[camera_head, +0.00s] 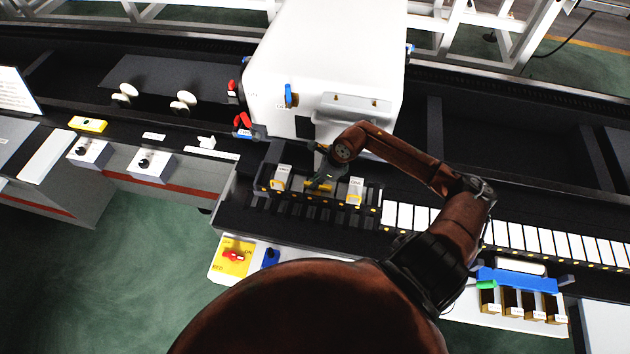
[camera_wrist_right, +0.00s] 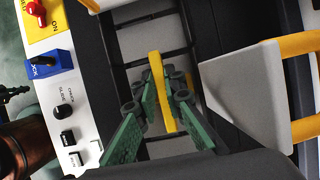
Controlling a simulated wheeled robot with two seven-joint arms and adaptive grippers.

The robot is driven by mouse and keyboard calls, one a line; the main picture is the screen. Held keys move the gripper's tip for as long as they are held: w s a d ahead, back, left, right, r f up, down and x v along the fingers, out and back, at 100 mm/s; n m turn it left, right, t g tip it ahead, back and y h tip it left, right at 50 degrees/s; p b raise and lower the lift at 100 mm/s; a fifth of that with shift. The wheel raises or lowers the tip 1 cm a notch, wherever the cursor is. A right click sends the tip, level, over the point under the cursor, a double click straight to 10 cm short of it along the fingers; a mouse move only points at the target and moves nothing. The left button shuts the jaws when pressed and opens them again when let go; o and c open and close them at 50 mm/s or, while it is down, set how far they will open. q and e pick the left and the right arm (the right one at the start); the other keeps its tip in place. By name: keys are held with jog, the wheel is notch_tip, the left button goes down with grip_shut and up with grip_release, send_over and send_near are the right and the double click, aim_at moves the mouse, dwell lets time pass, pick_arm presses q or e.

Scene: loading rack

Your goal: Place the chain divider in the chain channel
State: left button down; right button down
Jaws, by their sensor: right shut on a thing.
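My right gripper (camera_head: 318,178) reaches down over the dark slotted chain channel (camera_head: 300,219), in front of the white housing. In the right wrist view, its green fingers (camera_wrist_right: 163,92) are shut on a yellow bar, which I take for the chain divider (camera_wrist_right: 158,68); its yellow also shows in the head view (camera_head: 318,187). The divider lies between two pale blocks. The slotted channel (camera_wrist_right: 143,47) shows beneath it in the wrist view. The divider's lower part is hidden, so I cannot tell whether it touches the channel. My left gripper is not in view.
Pale blocks with yellow parts stand at left (camera_head: 281,178) and right (camera_head: 355,189) of the gripper, close by. The big white housing (camera_head: 325,50) rises behind. A yellow panel with a red switch (camera_head: 234,256) is in front. White slats (camera_head: 500,234) run right.

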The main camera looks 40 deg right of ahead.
aim_at(328, 187)
jog(key=c, duration=2)
grip_release()
jog(key=shift+f, duration=0.1)
jog(key=shift+r, duration=0.25)
jog(key=b+v, duration=0.2)
jog(key=v, duration=0.9)
jog(key=shift+s+r, duration=0.1)
jog(key=shift+r, duration=0.3)
